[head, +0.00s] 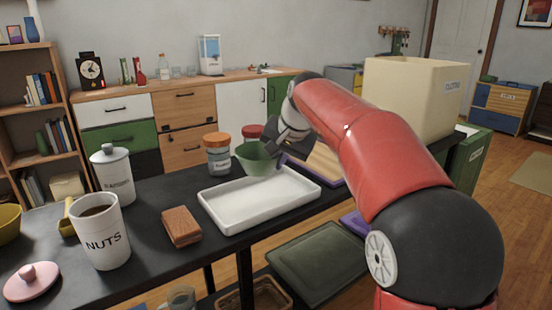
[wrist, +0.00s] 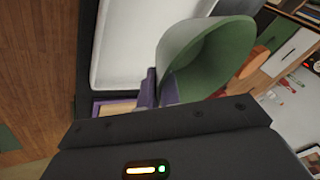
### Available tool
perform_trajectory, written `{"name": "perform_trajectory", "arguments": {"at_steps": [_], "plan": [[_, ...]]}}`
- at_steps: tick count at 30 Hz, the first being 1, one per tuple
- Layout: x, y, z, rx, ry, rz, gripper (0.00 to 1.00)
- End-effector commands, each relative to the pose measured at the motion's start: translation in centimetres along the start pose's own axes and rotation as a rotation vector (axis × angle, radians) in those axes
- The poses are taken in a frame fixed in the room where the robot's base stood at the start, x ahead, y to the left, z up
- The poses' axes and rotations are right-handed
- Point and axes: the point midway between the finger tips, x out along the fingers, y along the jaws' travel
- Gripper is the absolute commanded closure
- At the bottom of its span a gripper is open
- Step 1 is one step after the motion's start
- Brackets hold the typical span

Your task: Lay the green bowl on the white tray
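The green bowl (head: 257,160) is at the far edge of the white tray (head: 250,205) in the head view, seemingly above its rim. The bowl (wrist: 215,55) fills the upper middle of the wrist view, tilted, with its open side toward the camera's right. My gripper (head: 277,155) is at the bowl's right side. In the wrist view its fingers (wrist: 160,90) are close together at the bowl's wall and appear to pinch it. The tray (wrist: 125,50) lies beyond the bowl in that view, and its inside is empty.
An orange-lidded jar (head: 217,155) and a red-lidded jar (head: 252,132) stand just behind the tray. A brown block (head: 181,227), a NUTS canister (head: 101,235) and a lidded white canister (head: 113,175) are left of it. A large cream bin (head: 410,95) stands at the right.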

Motion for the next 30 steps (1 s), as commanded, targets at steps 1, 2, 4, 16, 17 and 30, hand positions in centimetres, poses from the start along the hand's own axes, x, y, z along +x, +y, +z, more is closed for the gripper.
{"name": "perform_trajectory", "arguments": {"at_steps": [1, 2, 4, 16, 17, 30], "plan": [[0.3, 0.2, 0.2, 0.000, -0.001, 0.000, 1.00], [0.6, 0.3, 0.3, 0.000, -0.001, 0.000, 1.00], [1.2, 0.5, 0.5, 0.000, -0.001, 0.000, 1.00], [5.0, 2.2, 2.0, -0.001, 0.001, -0.001, 1.00], [5.1, 2.2, 2.0, -0.001, 0.000, -0.001, 1.00], [6.4, 2.8, 2.5, -0.001, 0.000, -0.001, 1.00]]}}
